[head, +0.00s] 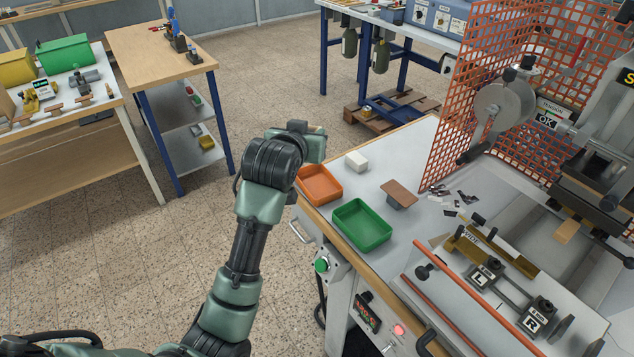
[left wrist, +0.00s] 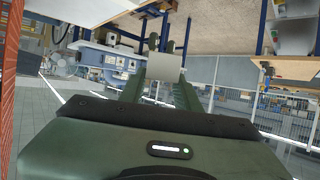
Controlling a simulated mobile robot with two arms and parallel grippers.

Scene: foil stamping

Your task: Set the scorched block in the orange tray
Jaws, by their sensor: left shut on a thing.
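My left gripper (left wrist: 163,92) is shut on a pale, plain-looking block (left wrist: 164,67), held between the fingertips in the left wrist view. No scorch mark shows on the face I see. In the head view my left gripper (head: 313,145) is over the far left table edge, just beyond the orange tray (head: 320,186); its fingers and the held block are hidden behind its body. The orange tray looks empty. A white block (head: 356,160) sits right of the gripper, apart from it. My right gripper is in neither view.
A green tray (head: 362,224) stands in front of the orange one. A brown-topped piece (head: 398,194) is to its right. The stamping machine (head: 598,175), an orange mesh guard (head: 500,85) and a brass fixture (head: 489,252) fill the right side. Dark scraps lie near the guard.

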